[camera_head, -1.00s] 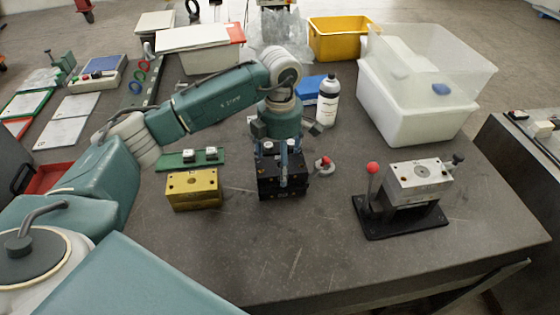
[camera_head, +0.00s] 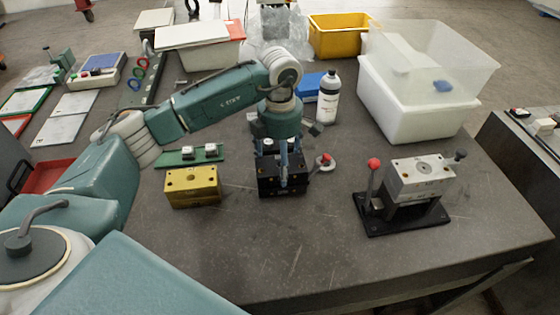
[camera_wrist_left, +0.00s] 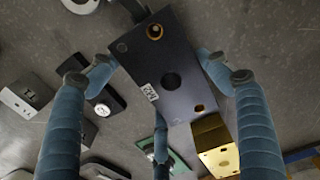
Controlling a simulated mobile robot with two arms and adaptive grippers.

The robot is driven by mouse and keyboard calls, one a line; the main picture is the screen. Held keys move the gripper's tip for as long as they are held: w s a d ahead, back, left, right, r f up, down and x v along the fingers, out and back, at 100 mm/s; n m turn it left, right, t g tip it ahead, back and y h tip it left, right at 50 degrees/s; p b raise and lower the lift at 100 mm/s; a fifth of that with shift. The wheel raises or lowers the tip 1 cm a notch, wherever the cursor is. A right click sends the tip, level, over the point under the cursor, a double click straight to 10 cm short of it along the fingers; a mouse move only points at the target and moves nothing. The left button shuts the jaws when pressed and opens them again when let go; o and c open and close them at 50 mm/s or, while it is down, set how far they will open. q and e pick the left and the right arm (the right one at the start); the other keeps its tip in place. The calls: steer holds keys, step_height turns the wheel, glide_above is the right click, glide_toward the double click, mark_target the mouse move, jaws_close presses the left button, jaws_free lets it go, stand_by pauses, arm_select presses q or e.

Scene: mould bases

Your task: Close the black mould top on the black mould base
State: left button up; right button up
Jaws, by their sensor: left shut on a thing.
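The black mould top (camera_wrist_left: 188,92), a dark block with a white label and a round hole, sits between the fingers of my left gripper (camera_wrist_left: 150,66) in the left wrist view. In the head view my left gripper (camera_head: 283,166) points down and is shut on this top. The black mould base (camera_head: 283,189) is directly below it on the table. Top and base read as one dark stack from here, and I cannot tell whether a gap is left between them. The wrist view shows the top covering the base. My right gripper is not in view.
A brass mould block (camera_head: 192,188) stands close to the left, with a green strip (camera_head: 178,158) behind it. A small red-knobbed part (camera_head: 325,161) lies close to the right. A toggle fixture with a metal block (camera_head: 418,178) stands further right. The front table area is clear.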

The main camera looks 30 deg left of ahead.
arm_select(q)
steer(key=o, duration=2)
steer(key=shift+r, duration=0.1)
